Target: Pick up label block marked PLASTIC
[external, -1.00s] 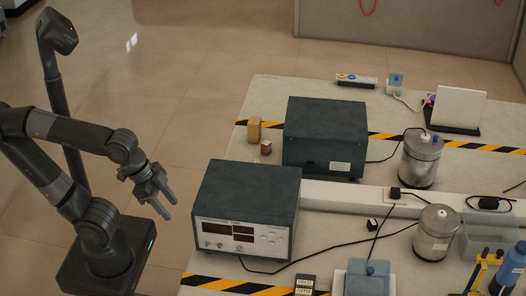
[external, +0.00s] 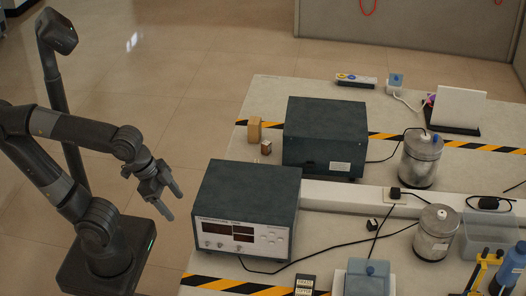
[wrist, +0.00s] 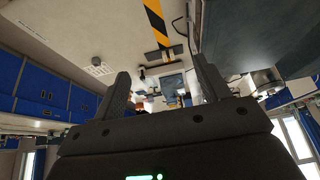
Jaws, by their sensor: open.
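My gripper (external: 176,206) is open and empty in the external view, in the air left of the bench. Its two fingers also show in the wrist view (wrist: 163,76), spread apart with nothing between them. A small dark block with pale lettering (external: 305,284) lies at the front edge of the bench, at the end of the striped tape. Its lettering is too small to read surely. I cannot make out the word PLASTIC on any block. My gripper is well to the left of this block and apart from it.
A dark instrument box with displays (external: 246,210) stands at the bench's near left, between my gripper and the middle. Another dark box (external: 325,136) stands behind it. Metal canisters (external: 420,160), cables and a blue-lidded container (external: 370,275) occupy the right.

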